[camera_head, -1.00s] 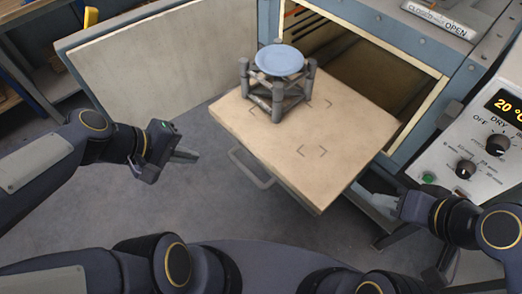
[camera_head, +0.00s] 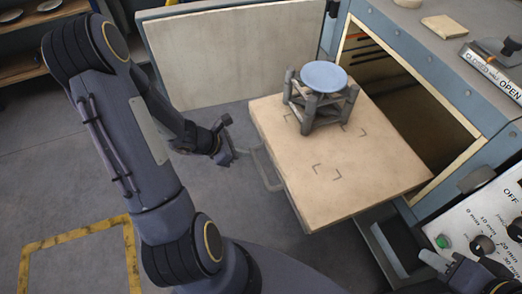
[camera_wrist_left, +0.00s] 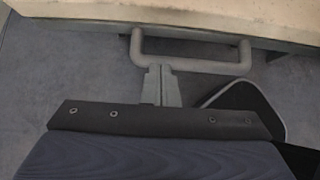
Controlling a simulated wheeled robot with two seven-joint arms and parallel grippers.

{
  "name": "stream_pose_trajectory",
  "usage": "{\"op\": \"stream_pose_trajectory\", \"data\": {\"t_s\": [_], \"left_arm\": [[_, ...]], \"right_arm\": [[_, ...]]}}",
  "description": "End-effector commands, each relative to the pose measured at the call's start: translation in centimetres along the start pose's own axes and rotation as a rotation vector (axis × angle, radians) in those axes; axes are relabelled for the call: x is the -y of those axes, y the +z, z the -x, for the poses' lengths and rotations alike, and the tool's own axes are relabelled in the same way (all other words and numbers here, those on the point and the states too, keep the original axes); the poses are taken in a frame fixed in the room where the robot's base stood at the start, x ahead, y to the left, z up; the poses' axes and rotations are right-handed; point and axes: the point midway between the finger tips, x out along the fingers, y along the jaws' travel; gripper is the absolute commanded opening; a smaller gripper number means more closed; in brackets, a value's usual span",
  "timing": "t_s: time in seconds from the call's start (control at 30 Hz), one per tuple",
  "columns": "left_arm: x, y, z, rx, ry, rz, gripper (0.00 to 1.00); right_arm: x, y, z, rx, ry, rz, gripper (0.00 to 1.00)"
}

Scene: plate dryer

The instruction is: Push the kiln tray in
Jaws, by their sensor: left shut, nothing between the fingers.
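The kiln tray (camera_head: 365,185) is a flat beige slab pulled out of the open kiln. A grey handle (camera_head: 265,168) runs along its front edge and also shows in the left wrist view (camera_wrist_left: 205,67). A blue plate (camera_head: 324,76) lies on a grey stand (camera_head: 318,113) at the tray's back left. My left gripper (camera_head: 239,153) is shut and empty, its tips pointing at the handle's left part. In the left wrist view its fingertips (camera_wrist_left: 160,70) meet the handle bar; whether they touch is unclear. My right gripper (camera_head: 428,258) is at the lower right, its jaws unclear.
The kiln opening (camera_head: 400,95) is behind the tray, with the door (camera_head: 235,55) swung open to the left. A control panel (camera_head: 490,230) with knobs is at the right. Grey floor lies in front of the tray, with a yellow marking (camera_head: 80,232) at the lower left.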

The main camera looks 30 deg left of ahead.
Motion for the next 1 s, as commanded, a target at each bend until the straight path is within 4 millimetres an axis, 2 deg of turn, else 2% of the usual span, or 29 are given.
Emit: {"op": "stream_pose_trajectory", "data": {"t_s": [0.03,0.13,0.2,0.33,1.0], "left_arm": [[0.1,-0.1,-1.4,0.002,-0.005,0.0,0.0],[0.2,-0.1,-3.3,0.001,-0.006,0.0,0.0],[0.1,1.2,-3.8,0.001,-0.003,-0.004,0.0],[0.1,2.3,-4.9,0.002,-0.003,-0.004,0.0],[-0.2,3.3,-5.9,0.002,-0.001,-0.005,0.0]], "right_arm": [[-0.2,0.2,-0.4,0.0,0.0,0.0,0.36],[-0.3,0.4,-0.8,0.0,0.0,0.0,0.36],[-0.1,0.1,-0.2,0.0,0.0,0.0,0.36],[-0.1,0.0,-0.1,0.0,0.0,0.0,0.36],[0.0,0.0,0.0,0.0,0.0,0.0,0.36]]}}
